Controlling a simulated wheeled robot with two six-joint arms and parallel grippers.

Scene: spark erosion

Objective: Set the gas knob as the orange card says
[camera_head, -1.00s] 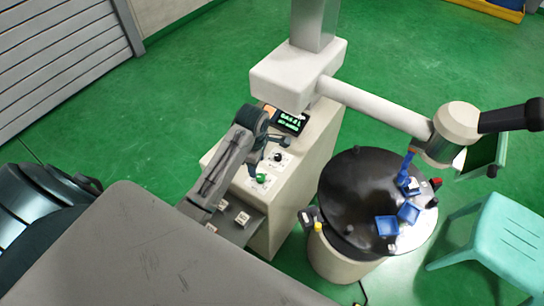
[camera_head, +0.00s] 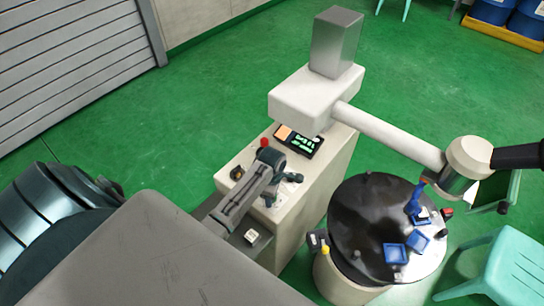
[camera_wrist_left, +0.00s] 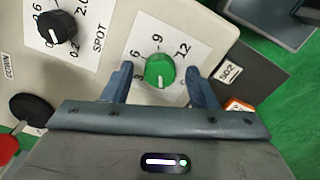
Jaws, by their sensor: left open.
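The green gas knob (camera_wrist_left: 160,70) sits on a white dial plate marked 3, 6, 9 and 12 in the left wrist view. A small pale mark shows near its lower side; the exact setting is hard to tell. My left gripper (camera_head: 283,190) is over the console top, fingers open. In the wrist view its fingers stand on either side of the knob, with gaps, apart from it. In the head view my gripper hides the knob. An orange card (camera_head: 283,132) lies beside the dark display; its writing is too small to read. My right gripper is out of view.
The display (camera_head: 300,142) is at the console's far end. A round black-topped drum (camera_head: 375,225) stands to the right.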

